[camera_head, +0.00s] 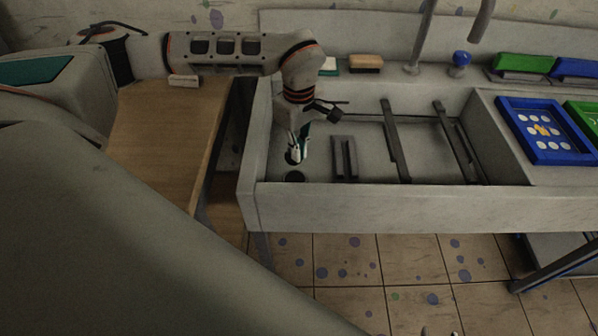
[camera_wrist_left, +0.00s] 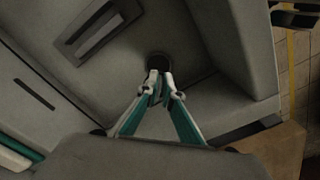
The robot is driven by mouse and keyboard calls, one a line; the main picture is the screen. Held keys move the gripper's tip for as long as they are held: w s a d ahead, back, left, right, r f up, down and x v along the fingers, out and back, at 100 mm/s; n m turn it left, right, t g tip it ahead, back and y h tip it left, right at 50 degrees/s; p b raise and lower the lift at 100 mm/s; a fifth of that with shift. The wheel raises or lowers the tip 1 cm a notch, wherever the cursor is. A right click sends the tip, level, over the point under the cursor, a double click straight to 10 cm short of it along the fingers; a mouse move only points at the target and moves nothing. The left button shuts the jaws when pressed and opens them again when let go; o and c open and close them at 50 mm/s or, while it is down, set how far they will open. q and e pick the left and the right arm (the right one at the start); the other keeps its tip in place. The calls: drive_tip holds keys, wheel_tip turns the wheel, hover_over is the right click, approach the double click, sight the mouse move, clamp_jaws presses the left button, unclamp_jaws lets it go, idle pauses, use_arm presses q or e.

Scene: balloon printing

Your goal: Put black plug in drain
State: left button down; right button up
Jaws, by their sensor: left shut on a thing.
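My left gripper (camera_head: 297,149) reaches down into the left end of the grey sink, its fingers close together. The black plug (camera_head: 291,158) shows as a dark round piece at its fingertips. The dark round drain (camera_head: 294,177) is in the sink floor near the front wall, just below the plug in the picture. In the left wrist view the fingertips (camera_wrist_left: 160,84) are nearly together, and a dark disc shows right past them. I cannot tell there whether it is plug or drain. The plug's height above the floor is unclear. My right gripper is not in view.
The sink (camera_head: 400,194) has a slotted dark block (camera_head: 344,158) right of the gripper and dark bars across it. A wooden table (camera_head: 160,130) stands to the left. A brush (camera_head: 366,63), a faucet and blue and green trays (camera_head: 540,152) are along the back and right.

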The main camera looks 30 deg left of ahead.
use_arm(q)
wheel_tip(320, 180, down, 4)
drive_tip(key=shift+f, duration=0.25)
wheel_tip(320, 180, down, 4)
drive_tip(key=shift+r+b, duration=0.1)
drive_tip(key=shift+b, duration=0.25)
drive_tip(key=shift+f, duration=0.2)
drive_tip(key=shift+f, duration=0.15)
drive_tip(key=c, duration=2.2)
unclamp_jaws()
drive_tip(key=shift+c, duration=0.2)
wheel_tip(320, 180, up, 12)
drive_tip(key=shift+r+p, duration=0.2)
drive_tip(key=shift+p, duration=0.35)
